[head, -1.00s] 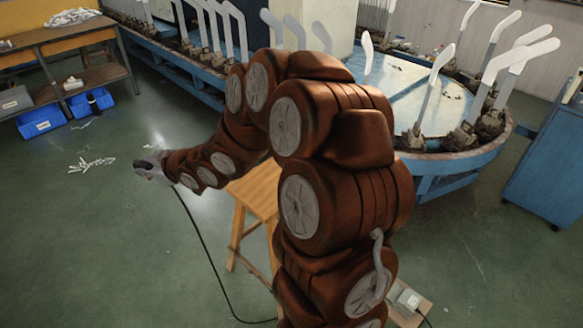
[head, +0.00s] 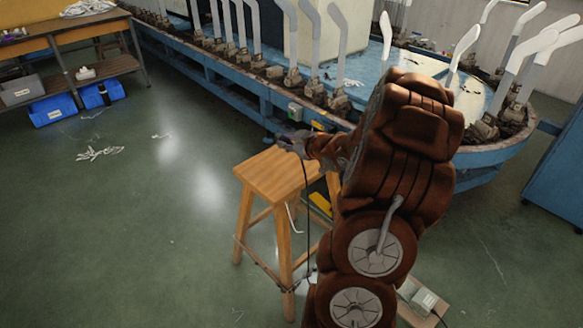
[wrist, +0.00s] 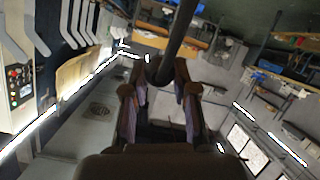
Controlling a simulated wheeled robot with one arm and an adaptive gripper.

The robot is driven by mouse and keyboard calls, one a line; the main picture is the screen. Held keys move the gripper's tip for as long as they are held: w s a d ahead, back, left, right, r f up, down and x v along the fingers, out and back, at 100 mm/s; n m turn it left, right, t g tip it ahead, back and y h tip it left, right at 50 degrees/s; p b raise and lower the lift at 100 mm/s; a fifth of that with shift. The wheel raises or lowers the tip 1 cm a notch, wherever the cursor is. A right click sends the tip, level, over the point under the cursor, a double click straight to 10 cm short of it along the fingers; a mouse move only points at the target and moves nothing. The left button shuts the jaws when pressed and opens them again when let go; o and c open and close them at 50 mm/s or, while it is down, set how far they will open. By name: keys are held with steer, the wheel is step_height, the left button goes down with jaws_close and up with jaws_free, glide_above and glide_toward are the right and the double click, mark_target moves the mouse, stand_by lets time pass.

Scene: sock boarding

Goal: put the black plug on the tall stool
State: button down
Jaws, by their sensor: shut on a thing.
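My gripper (head: 290,143) is above the far part of the tall wooden stool's seat (head: 262,180) in the head view. In the wrist view my gripper (wrist: 158,92) is shut on the black plug (wrist: 159,72), which sits between the fingertips. A thick black cable (wrist: 181,30) runs from the plug toward the top of that view. In the head view the thin dark cable (head: 307,215) hangs down past the stool's right side. The plug is too small to make out there, and I cannot tell its exact height above the seat.
The blue machine (head: 235,85) with upright grey sock forms stands behind the stool. A white box (head: 424,300) lies on a board at lower right. A shelf table (head: 60,45) and blue bins (head: 52,110) stand at the far left. The green floor left of the stool is mostly clear.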

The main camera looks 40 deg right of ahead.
steer(key=s+d+f+m+h+b, duration=0.1)
steer(key=s+d+f+h+b, duration=0.15)
steer(key=s+d+f, duration=0.7)
steer(key=b, duration=0.2)
glide_above(289, 167)
steer(key=shift+r+y, duration=0.1)
steer(key=shift+y, duration=0.35)
steer(key=shift+f+g+b, duration=0.3)
steer(key=shift+f+b, duration=0.1)
steer(key=shift+f, duration=1.35)
